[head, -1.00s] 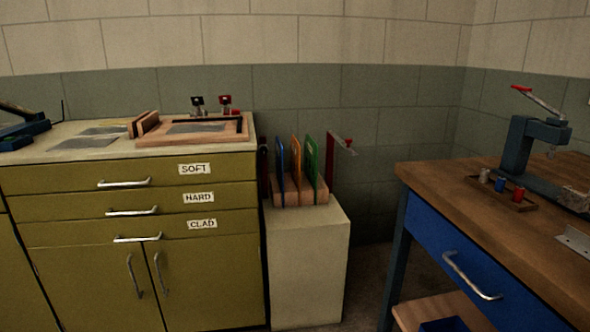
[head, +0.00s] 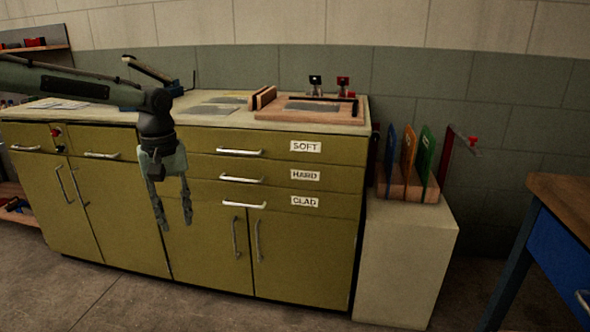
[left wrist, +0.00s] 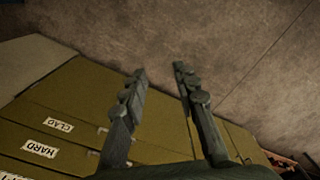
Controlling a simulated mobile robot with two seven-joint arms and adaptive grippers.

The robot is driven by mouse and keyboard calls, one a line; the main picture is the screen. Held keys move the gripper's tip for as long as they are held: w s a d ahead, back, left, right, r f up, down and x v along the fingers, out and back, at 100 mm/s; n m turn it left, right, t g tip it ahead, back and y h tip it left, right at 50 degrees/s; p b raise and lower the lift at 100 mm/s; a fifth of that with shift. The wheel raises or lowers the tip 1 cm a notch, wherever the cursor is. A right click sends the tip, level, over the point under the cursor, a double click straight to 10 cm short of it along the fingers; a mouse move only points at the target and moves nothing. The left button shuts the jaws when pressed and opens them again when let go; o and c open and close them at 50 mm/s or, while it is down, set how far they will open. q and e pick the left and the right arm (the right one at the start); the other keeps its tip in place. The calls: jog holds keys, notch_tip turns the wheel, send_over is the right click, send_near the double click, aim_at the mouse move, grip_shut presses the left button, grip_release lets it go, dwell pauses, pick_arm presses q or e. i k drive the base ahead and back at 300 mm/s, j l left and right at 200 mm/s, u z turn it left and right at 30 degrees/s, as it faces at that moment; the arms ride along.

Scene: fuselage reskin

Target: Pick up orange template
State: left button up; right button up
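The orange template (head: 408,151) stands upright in a wooden rack, between a blue template (head: 391,149) and a green template (head: 425,154). The wooden rack (head: 402,187) sits on a pale block at the right of the cabinet. My left gripper (head: 174,226) hangs fingers-down in front of the cabinet, well to the left of the rack. Its fingers are apart with nothing between them, as the left wrist view (left wrist: 160,72) also shows. The templates are not visible in the left wrist view. My right gripper is not in view.
The olive cabinet (head: 200,235) has drawers labelled SOFT, HARD and CLAD, with protruding handles. A wooden frame (head: 305,115) lies on its top. The pale block (head: 405,260) stands beside it. A wooden-topped bench (head: 565,195) is at the right edge, with a floor gap before it.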

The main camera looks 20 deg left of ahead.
aim_at(407, 154)
jog(key=i+j+z, duration=0.1)
jog(key=i+z, duration=0.4)
jog(key=i+j+z, duration=0.3)
jog(key=i+z, duration=0.15)
jog(key=i+j+z, duration=0.2)
jog(key=i+j, duration=0.3)
jog(key=i+j+z, duration=0.25)
jog(key=i+j, duration=0.2)
jog(key=j, duration=0.2)
